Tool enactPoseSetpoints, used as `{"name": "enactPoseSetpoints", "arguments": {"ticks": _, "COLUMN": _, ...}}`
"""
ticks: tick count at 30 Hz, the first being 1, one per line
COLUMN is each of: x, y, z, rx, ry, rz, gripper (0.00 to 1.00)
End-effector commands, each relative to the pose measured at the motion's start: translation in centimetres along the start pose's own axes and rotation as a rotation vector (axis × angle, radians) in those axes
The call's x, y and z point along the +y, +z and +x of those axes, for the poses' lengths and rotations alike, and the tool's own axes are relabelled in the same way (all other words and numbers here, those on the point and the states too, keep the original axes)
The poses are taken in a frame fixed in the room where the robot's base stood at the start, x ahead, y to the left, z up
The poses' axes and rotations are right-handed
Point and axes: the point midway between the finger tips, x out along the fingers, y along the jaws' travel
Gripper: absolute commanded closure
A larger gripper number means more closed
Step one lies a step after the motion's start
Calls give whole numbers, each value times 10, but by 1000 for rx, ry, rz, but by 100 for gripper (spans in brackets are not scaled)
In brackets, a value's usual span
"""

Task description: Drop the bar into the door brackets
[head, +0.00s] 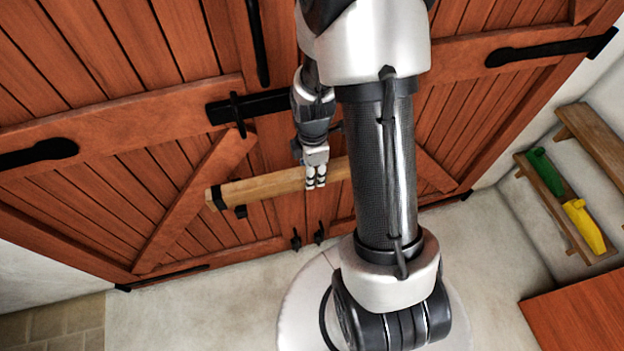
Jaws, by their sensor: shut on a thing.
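The bar (262,187) is a long pale wooden beam with a dark cap on its left end. It lies across the front of the red-brown plank doors (185,190), tilted in the picture with its right side higher. My gripper (316,180) is shut on it near the middle of the doors. The bar's right end and any bracket there are hidden behind my arm.
A black latch (240,112) sits on the doors above the bar. Two small black fittings (295,240) are below it. At right, a wall shelf (560,205) holds a green item (545,170) and a yellow item (583,226). A red-brown tabletop (580,315) fills the lower right corner.

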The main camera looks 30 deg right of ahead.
Motion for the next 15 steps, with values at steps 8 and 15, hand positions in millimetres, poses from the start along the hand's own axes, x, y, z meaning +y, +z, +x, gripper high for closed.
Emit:
{"name": "enactPoseSetpoints", "arguments": {"ticks": 8, "x": 1, "y": 0, "z": 33, "rx": 0, "ry": 1, "rz": 0, "gripper": 100}}
{"name": "enactPoseSetpoints", "arguments": {"ticks": 15, "x": 1, "y": 0, "z": 34, "rx": 0, "ry": 3, "rz": 0, "gripper": 100}}
